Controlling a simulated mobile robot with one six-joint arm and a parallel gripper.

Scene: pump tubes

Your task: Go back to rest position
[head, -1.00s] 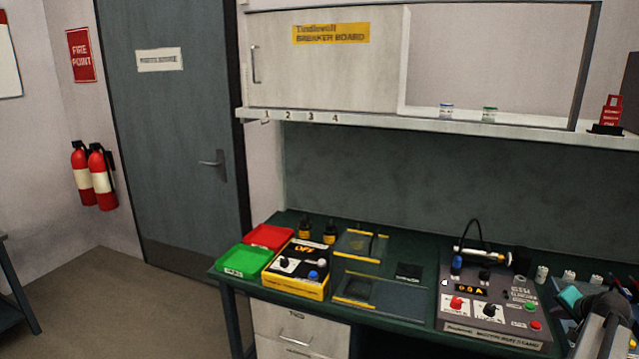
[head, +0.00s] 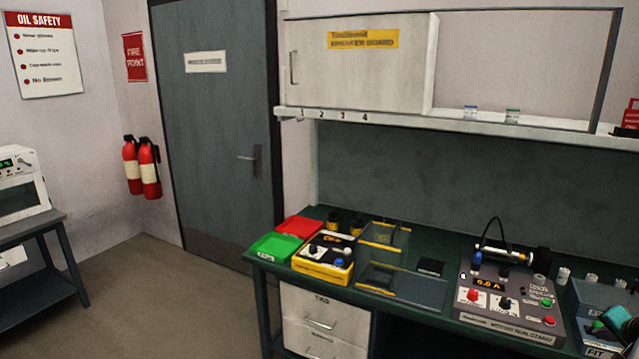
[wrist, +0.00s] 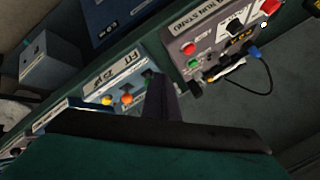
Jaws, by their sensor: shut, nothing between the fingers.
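My gripper (wrist: 160,78) shows in the wrist view as dark fingers close together, shut with nothing between them. They point over the bench toward the grey run stand (wrist: 205,45) and a blue-grey box with round buttons (wrist: 118,84). In the head view only a teal and dark part of my arm's end (head: 617,322) shows at the lower right edge, over the right end of the bench. The run stand (head: 508,300) is left of it, with a lit display and a pump tube (head: 502,252) lying across its top.
The green bench holds a green tray (head: 274,247), a red tray (head: 300,229), a yellow-black control box (head: 323,258) and clear yellow-edged plates (head: 385,236). A shelf (head: 420,118) hangs above with small jars. Open floor (head: 170,300) lies left, before a side table (head: 45,245).

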